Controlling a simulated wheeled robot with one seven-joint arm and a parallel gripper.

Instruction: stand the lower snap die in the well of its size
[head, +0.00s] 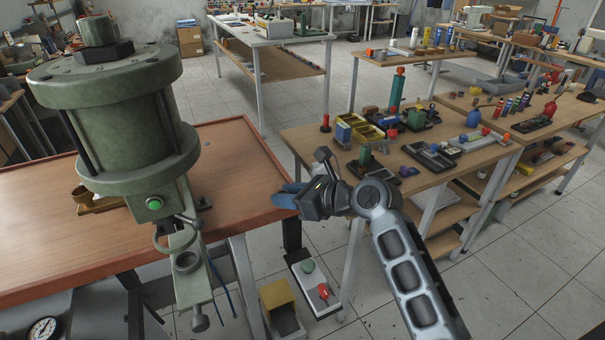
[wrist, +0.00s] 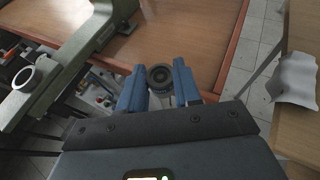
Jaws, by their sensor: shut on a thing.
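My gripper (head: 288,196) is by the right edge of the red-brown bench. In the wrist view my gripper (wrist: 158,88) has its two blue fingers closed on a small dark round part, the snap die (wrist: 159,75). Its round end with a ring and a central hollow faces the camera. The die is hidden in the head view. Black trays (head: 430,156) with small parts lie on the right-hand wooden bench; I cannot make out which well matches the die's size.
A large green pneumatic press (head: 120,120) stands on the red-brown bench (head: 238,165) at left; its frame (wrist: 85,50) fills the wrist view's left. A pedal box (head: 315,285) lies below. The right-hand bench (head: 320,142) is crowded.

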